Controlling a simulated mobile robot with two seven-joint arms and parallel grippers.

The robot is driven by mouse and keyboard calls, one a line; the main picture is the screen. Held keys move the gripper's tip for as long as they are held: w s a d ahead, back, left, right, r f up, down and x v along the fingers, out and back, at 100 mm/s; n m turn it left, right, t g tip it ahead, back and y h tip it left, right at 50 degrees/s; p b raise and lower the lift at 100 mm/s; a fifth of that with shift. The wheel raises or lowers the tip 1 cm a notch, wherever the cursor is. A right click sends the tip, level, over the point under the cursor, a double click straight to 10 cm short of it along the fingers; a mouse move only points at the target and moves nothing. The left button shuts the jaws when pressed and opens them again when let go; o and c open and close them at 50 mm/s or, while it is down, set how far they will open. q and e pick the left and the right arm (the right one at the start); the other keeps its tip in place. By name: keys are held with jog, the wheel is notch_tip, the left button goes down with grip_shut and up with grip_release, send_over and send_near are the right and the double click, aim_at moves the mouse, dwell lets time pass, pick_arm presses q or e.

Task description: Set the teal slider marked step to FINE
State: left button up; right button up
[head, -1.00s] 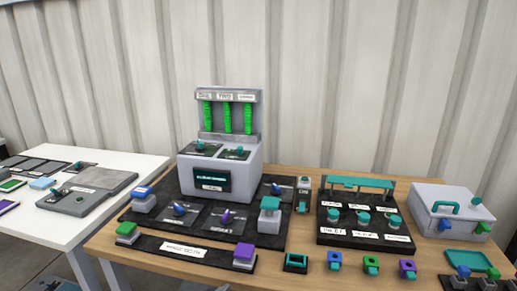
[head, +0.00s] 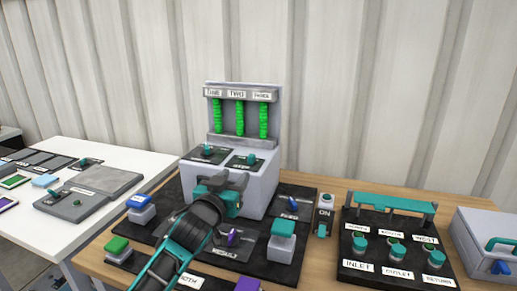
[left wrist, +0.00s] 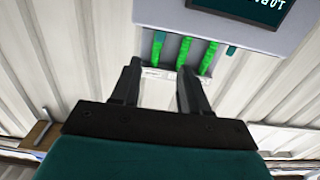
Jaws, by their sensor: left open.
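I cannot read a step or FINE marking, so I cannot tell which teal control is the slider. Two teal knobs stand on small black plates on top of the grey machine, a left knob (head: 207,149) and a right knob (head: 251,158). My left gripper (head: 228,180) is in front of the machine and hides its front display. In the left wrist view its two dark fingers (left wrist: 160,78) are apart with nothing between them. The machine's green columns (left wrist: 184,54) show beyond them. My right gripper is in neither view.
A black panel with a teal bar (head: 382,203) and teal knobs stands to the right. A grey box with a teal handle (head: 505,243) is at the right edge. A white table (head: 125,160) with other devices is at the left. Blue, green and teal blocks surround my arm.

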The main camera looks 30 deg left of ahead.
aim_at(250, 157)
pick_arm(q)
jog(key=x, duration=1.3)
jog(key=shift+w+d+r, duration=0.1)
jog(key=shift+w+r, duration=0.05)
grip_shut()
dwell(0.4)
